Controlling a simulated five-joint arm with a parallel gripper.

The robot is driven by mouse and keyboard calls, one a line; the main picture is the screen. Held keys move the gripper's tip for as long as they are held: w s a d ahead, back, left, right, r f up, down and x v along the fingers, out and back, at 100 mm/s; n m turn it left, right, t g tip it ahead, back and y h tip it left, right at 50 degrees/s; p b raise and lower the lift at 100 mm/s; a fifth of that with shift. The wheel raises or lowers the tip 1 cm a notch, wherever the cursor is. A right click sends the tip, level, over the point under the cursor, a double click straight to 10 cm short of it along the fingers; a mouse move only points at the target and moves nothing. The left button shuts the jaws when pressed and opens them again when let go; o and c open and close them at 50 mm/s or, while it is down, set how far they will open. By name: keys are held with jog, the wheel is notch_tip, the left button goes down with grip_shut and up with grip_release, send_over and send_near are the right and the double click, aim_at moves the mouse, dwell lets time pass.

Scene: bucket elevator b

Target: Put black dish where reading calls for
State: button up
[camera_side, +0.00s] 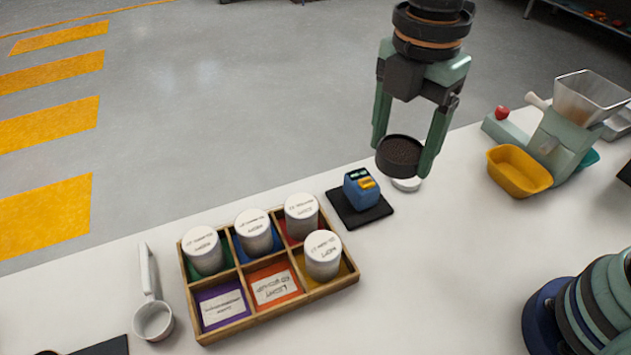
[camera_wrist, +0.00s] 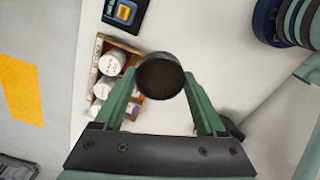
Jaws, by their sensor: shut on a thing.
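My gripper (camera_side: 405,165) is shut on a black dish (camera_side: 398,156) full of dark brown grains, held above the table. The dish also shows between the fingers in the wrist view (camera_wrist: 160,77). A blue meter (camera_side: 361,190) with a small screen and yellow parts stands on a black pad (camera_side: 345,216), below and left of the dish; its reading is too small to tell. A wooden sorting tray (camera_side: 236,327) has green, blue and red compartments behind, and purple (camera_side: 211,294), orange (camera_side: 259,273) and yellow ones in front. Purple and orange hold only label cards; the orange one seems to read "LIGHT".
White lidded cylinders (camera_side: 254,231) stand in the green, blue, red and yellow compartments. A white scoop (camera_side: 152,317) lies left of the tray. A grinder-like machine (camera_side: 560,140) with a yellow bin (camera_side: 519,170) stands right. A white round thing (camera_side: 407,185) is partly hidden behind my gripper.

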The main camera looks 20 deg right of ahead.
jog(key=w+a+n, duration=0.2)
jog(key=a+n, duration=0.1)
jog(key=a, duration=0.7)
jog(key=n, duration=0.2)
send_over(274, 287)
jog(key=f, duration=0.2)
notch_tip(274, 287, down, 19)
jog(key=shift+f, duration=0.15)
jog(key=shift+f, duration=0.15)
jog(key=o, duration=1.1)
